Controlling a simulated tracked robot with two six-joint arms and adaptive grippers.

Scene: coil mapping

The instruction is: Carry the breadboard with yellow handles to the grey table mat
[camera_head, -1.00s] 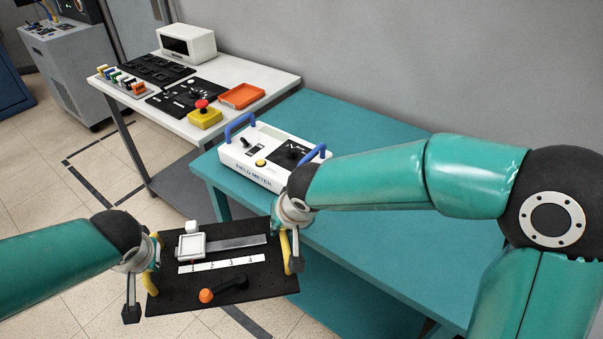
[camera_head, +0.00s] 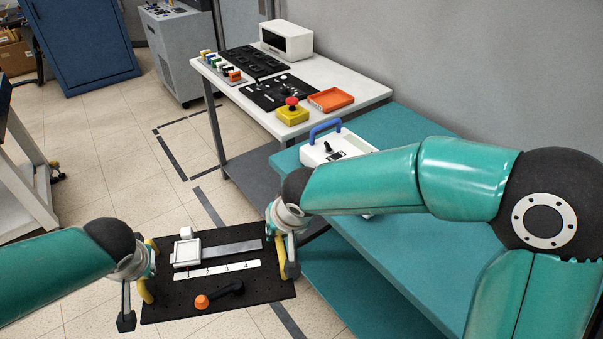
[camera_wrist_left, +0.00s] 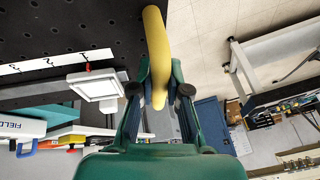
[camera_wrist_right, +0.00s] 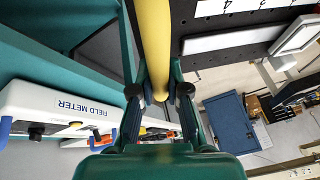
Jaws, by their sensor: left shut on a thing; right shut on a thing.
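The black breadboard (camera_head: 220,284) hangs in the air between my two grippers, above the tiled floor. It bears a white square holder on a grey rail, a white numbered scale and an orange-tipped black lever. My left gripper (camera_head: 146,277) is shut on its left yellow handle (camera_wrist_left: 155,45). My right gripper (camera_head: 284,250) is shut on its right yellow handle (camera_wrist_right: 153,45). The board looks about level. I cannot make out a grey table mat in any view.
A teal table (camera_head: 420,285) stands at right with the white field meter (camera_wrist_right: 60,110), partly behind my right arm. A white table (camera_head: 365,92) with an orange tray (camera_head: 331,99) and a yellow stop-button box (camera_head: 292,113) stands behind. Another table (camera_head: 22,185) edges in at left. The floor between is clear.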

